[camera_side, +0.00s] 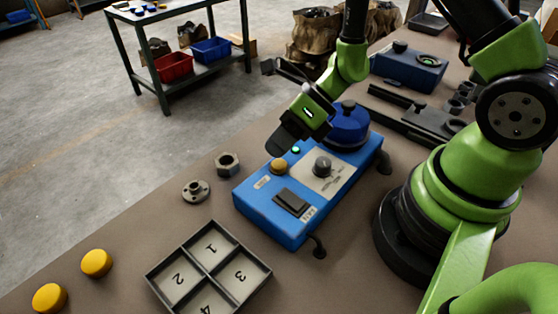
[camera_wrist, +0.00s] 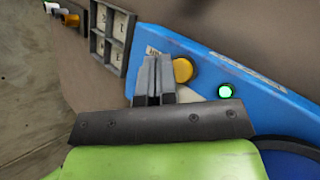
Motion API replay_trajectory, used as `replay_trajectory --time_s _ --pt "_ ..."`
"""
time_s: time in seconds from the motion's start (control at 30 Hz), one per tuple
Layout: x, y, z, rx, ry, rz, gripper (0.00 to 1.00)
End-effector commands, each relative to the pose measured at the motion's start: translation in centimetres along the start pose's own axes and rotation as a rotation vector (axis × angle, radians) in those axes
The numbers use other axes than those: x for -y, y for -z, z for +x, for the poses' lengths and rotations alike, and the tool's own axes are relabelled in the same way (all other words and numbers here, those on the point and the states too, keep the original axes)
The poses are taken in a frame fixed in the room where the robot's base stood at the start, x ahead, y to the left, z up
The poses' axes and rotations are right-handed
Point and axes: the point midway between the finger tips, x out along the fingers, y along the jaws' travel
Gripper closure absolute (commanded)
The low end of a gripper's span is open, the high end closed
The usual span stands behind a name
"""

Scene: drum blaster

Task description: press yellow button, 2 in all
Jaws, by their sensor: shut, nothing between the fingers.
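The yellow button (camera_side: 279,166) is a round amber cap on the blue control box (camera_side: 262,207). It also shows in the wrist view (camera_wrist: 182,70), just right of my fingertips. My gripper (camera_side: 276,146) is shut and empty, held close above the button end of the box. In the wrist view its two fingers (camera_wrist: 155,62) are together, beside the button in the picture. I cannot tell the exact height of the fingertips above the box.
The box also carries a dark knob (camera_side: 322,166), a black rocker switch (camera_side: 292,202) and a blue drum (camera_side: 348,126). A numbered tray (camera_side: 208,274), a nut (camera_side: 227,163), a flanged part (camera_side: 196,190) and two loose yellow caps (camera_side: 97,262) lie on the bench.

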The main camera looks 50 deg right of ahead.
Motion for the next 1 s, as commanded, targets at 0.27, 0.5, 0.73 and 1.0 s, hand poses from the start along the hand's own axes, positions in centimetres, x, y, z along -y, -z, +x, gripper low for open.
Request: replay_trajectory --time_s 0.27,0.5,0.73,1.0 --pt "0.0 0.0 -0.1 0.0 0.0 0.0 1.0" --pt "-1.0 -1.1 -1.4 0.002 0.001 -0.003 1.0" --pt "-2.1 -2.2 -3.0 0.002 0.001 -0.003 1.0" --pt "-2.6 -2.5 -3.5 -0.001 0.001 0.001 1.0"
